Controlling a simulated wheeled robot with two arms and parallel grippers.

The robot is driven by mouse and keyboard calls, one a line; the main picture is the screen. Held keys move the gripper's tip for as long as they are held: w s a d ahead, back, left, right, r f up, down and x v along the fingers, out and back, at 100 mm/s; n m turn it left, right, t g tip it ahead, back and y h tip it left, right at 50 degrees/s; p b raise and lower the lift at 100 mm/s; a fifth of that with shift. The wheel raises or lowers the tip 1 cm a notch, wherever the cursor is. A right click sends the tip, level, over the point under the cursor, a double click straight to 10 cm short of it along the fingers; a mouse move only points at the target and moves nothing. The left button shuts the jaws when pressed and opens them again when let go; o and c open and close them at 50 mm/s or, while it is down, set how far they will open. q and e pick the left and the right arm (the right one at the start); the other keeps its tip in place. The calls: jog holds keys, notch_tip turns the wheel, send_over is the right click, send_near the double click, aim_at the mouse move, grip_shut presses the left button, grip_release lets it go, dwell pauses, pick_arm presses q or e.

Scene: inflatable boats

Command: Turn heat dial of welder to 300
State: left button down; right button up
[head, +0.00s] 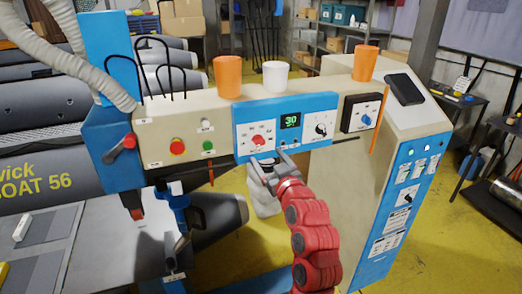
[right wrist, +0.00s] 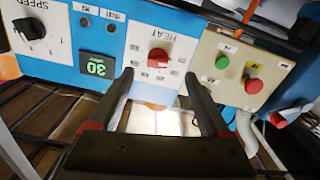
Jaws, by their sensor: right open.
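The welder (head: 220,121) is a long beige machine with a blue control panel. The heat dial (head: 258,141) is a red knob on a white plate at the panel's left. In the right wrist view the panel appears upside down, with the heat dial (right wrist: 157,57) under the word HEAT; its exact setting is too small to read. My right gripper (head: 266,160) is open and empty, just below and in front of the dial. In the right wrist view its fingertips (right wrist: 156,80) stand apart on either side of the dial, not closed on it. My left gripper is not in view.
A display (head: 290,121) reading 30 and a black speed knob (head: 321,129) sit right of the dial. Left are a green button (head: 208,146) and a red button (head: 177,146). Two orange cups and a white cup (head: 275,76) stand on top. Grey boat tubes lie at left.

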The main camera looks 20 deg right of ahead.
aim_at(259, 145)
jog(key=w+p, duration=0.2)
jog(key=w, duration=0.3)
jog(key=shift+r, duration=0.2)
jog(key=shift+w+f, duration=0.15)
jog(key=shift+w, duration=0.5)
grip_shut()
jog(key=shift+f+m+b, duration=0.1)
jog(key=shift+m+b, duration=0.45)
jog(key=shift+m, duration=0.15)
jog(key=shift+m+b, duration=0.75)
jog(key=shift+m, duration=0.35)
jog(key=shift+a+m+b, duration=0.1)
jog(key=shift+m+b, duration=0.3)
jog(key=shift+m, duration=1.7)
